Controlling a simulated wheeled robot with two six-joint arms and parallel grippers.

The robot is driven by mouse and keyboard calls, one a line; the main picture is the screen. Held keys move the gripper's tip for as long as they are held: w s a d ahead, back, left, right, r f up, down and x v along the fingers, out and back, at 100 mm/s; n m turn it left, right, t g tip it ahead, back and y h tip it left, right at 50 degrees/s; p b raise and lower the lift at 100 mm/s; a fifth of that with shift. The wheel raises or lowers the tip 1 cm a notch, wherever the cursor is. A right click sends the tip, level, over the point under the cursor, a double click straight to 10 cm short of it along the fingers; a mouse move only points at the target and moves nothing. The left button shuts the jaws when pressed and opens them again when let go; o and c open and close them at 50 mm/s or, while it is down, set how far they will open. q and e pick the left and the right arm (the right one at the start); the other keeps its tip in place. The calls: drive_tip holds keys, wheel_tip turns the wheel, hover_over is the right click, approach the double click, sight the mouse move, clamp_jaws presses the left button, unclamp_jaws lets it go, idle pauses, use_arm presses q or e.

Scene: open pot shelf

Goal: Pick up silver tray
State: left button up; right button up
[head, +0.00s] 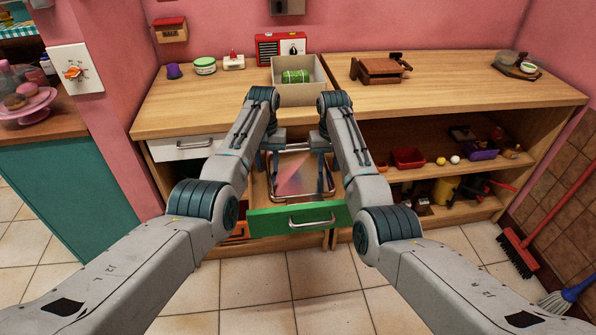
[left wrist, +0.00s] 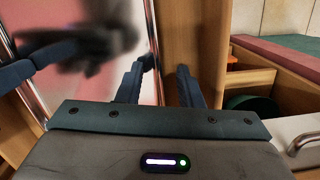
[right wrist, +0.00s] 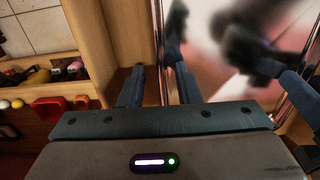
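The silver tray (head: 296,178) lies in the open green-fronted drawer (head: 265,223), its shiny surface reflecting pink and my grippers. My left gripper (head: 268,160) is at the tray's left side. In the left wrist view its fingers (left wrist: 157,85) are apart, one on each side of the tray's edge (left wrist: 153,35). My right gripper (head: 328,152) is at the tray's right side. In the right wrist view its fingers (right wrist: 158,82) are also apart, with the tray's edge (right wrist: 160,35) between them. I cannot tell whether any finger touches the tray.
The wooden counter (head: 440,90) is above and behind the drawer. A box (head: 298,95) holding a green item stands on it behind my grippers. Open shelves with a red bin (head: 408,158) are right of the drawer. A red broom (head: 520,255) is at the far right.

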use_arm(q)
drive_tip(key=shift+c, duration=0.2)
use_arm(e)
drive_tip(key=shift+c, duration=0.2)
use_arm(q)
clamp_jaws()
use_arm(e)
clamp_jaws()
drive_tip(key=shift+r, duration=0.1)
